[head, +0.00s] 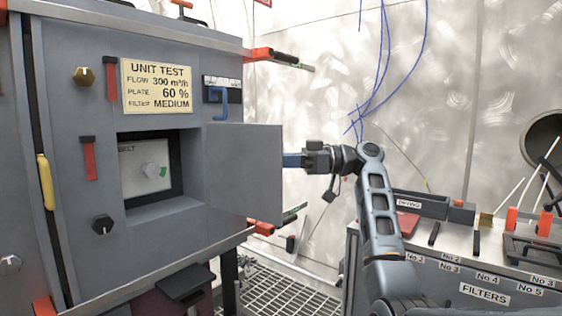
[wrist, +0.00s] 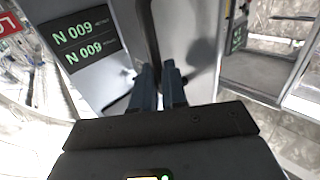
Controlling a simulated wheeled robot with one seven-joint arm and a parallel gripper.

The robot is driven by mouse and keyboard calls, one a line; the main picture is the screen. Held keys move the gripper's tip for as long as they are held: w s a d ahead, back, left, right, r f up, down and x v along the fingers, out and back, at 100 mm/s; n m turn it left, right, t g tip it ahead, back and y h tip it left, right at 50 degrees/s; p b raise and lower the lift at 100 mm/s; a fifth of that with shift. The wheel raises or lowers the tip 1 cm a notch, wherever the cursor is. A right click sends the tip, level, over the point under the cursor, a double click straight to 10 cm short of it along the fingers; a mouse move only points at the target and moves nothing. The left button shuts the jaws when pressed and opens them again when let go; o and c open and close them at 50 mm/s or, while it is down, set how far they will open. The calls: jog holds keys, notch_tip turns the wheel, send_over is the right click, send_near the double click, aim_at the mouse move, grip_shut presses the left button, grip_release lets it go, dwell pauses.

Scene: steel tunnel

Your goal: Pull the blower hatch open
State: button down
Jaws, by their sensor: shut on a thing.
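The blower hatch (head: 245,172) is a flat grey panel. It stands swung outward from the grey cabinet, to the right of a square recess (head: 190,180). My gripper (head: 292,160) is at the far right edge of the hatch. In the wrist view its two blue fingers (wrist: 159,88) are close together on a dark bar (wrist: 148,35) at the grey panel. The exact contact is partly hidden behind the hatch and the fingers.
A sign (head: 157,86) reads unit test, flow 300, plate 60 %, filter medium. A blue hook-shaped handle (head: 220,103) is above the hatch. Red levers (head: 90,158) and knobs are at the left. A filter bench (head: 480,290) stands to the right, with floor grating (head: 285,292) between.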

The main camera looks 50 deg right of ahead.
jog(key=shift+w+a, duration=0.25)
jog(key=shift+a, duration=0.05)
jog(key=c, duration=1.2)
grip_release()
jog(key=shift+f, duration=0.1)
jog(key=shift+o, duration=0.2)
jog(key=shift+s+d, duration=0.1)
jog(key=shift+s+d, duration=0.1)
jog(key=v, duration=0.7)
jog(key=shift+s+d+p, duration=0.2)
jog(key=shift+p, duration=0.2)
